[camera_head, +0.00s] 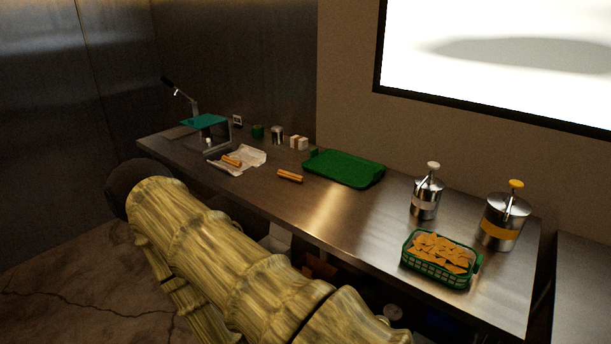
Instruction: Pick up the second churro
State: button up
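One churro (290,176) lies on the bare metal counter, left of the green tray. It looks like a short orange-brown stick or a pair side by side; I cannot tell which. Another churro (232,161) lies on a crumpled white paper sheet (251,154) further left. Nothing covers either one. My arm, with a bamboo-like surface, crosses the lower left in front of the counter. My gripper cannot be made out, so its opening and anything in it are hidden.
The steel counter (345,213) has free room in front of the green tray (358,180). A press (206,123) stands at the far left. Small containers stand behind the churros. Two pump dispensers (426,194) (504,218) and a green chip basket (438,278) stand at right.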

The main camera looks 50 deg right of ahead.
aim_at(281, 173)
jog(key=z, duration=1.25)
